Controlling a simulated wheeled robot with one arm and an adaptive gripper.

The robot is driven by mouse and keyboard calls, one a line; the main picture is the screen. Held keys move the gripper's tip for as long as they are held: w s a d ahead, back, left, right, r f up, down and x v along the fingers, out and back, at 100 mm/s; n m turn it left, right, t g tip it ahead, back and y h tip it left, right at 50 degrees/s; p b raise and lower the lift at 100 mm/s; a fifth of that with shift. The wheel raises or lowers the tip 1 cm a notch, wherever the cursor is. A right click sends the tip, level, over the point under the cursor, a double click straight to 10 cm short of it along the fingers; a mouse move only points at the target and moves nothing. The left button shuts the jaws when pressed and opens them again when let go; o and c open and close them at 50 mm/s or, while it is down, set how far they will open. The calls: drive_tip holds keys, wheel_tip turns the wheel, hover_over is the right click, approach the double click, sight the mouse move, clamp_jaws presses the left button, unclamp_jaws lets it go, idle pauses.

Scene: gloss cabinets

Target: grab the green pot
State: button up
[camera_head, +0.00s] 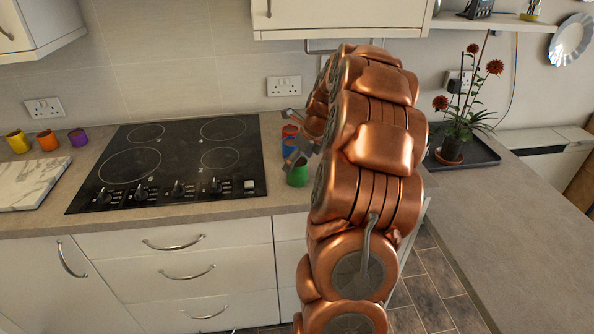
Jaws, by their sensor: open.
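The green pot (298,176) is a small cup standing on the grey worktop, just right of the black hob. Its upper part is partly covered by my gripper (298,157), whose grey fingers show just above and in front of it. My gripper is open. My copper arm fills the middle of the view and hides part of the gripper and whatever lies behind the arm. I cannot tell whether the fingers touch the pot.
Red and blue items (289,131) stand close behind the green pot. The black hob (180,160) lies to the left. Yellow (18,142), orange (47,140) and purple (78,137) pots stand at far left by a marble board (30,184). A potted plant (452,148) sits right.

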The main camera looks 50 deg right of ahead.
drive_tip(key=p+x, duration=0.1)
drive_tip(key=x, duration=0.3)
drive_tip(key=shift+f, duration=0.1)
drive_tip(key=shift+c, duration=0.3)
drive_tip(key=c, duration=1.4)
